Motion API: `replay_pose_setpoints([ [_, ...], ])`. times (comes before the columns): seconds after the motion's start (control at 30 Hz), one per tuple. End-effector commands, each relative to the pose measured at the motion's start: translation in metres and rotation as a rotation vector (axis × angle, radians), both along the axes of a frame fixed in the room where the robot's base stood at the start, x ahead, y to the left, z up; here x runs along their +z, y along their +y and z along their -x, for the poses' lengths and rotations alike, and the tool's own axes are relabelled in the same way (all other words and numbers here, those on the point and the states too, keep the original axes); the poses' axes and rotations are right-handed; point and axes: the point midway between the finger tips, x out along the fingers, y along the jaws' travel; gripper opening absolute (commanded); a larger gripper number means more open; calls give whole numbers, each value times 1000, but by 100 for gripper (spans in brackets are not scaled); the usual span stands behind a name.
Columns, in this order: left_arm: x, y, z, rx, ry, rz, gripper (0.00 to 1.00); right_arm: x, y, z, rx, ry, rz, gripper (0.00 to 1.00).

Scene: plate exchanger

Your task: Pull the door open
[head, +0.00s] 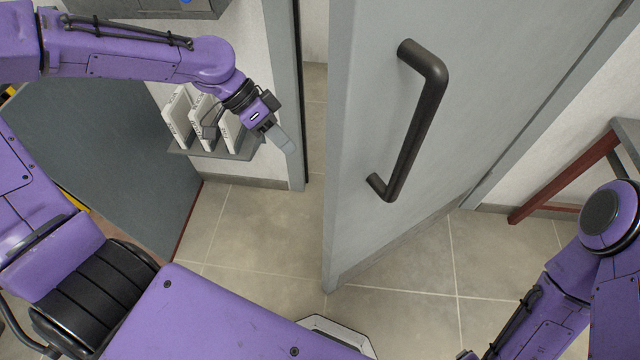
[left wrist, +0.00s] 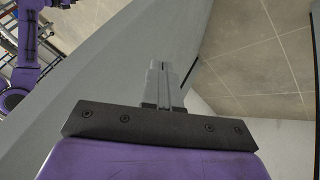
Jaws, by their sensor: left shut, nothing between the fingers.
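The grey door (head: 480,110) stands ajar in the head view, with a gap showing floor between its free edge and the frame (head: 284,60) on the left. Its dark bar handle (head: 418,130) is on the face turned toward me, and nothing grips it. My left gripper (head: 286,144) is shut and empty, in front of the frame and left of the door's edge. I cannot tell whether it touches the frame. In the left wrist view its closed fingers (left wrist: 163,72) show against a grey panel. My right gripper is out of view.
A wall shelf (head: 215,153) with several white binders (head: 180,115) sits just behind my left gripper. A table with reddish legs (head: 565,178) stands at the right. A dark panel (head: 100,150) is at the left. Tiled floor (head: 255,225) is clear before the door.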

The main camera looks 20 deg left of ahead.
Motion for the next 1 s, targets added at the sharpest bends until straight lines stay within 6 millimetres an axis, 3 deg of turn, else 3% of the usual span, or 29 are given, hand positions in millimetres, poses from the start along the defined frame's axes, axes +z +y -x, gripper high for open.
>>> replay_pose_setpoints([
  [0.5,-83,-61,-2,-2,9,-2,0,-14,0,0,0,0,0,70],
  [0.7,-77,-85,15,-1,4,-3,0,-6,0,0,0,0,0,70],
  [1.0,-78,-91,20,1,4,-2,0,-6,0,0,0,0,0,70],
])
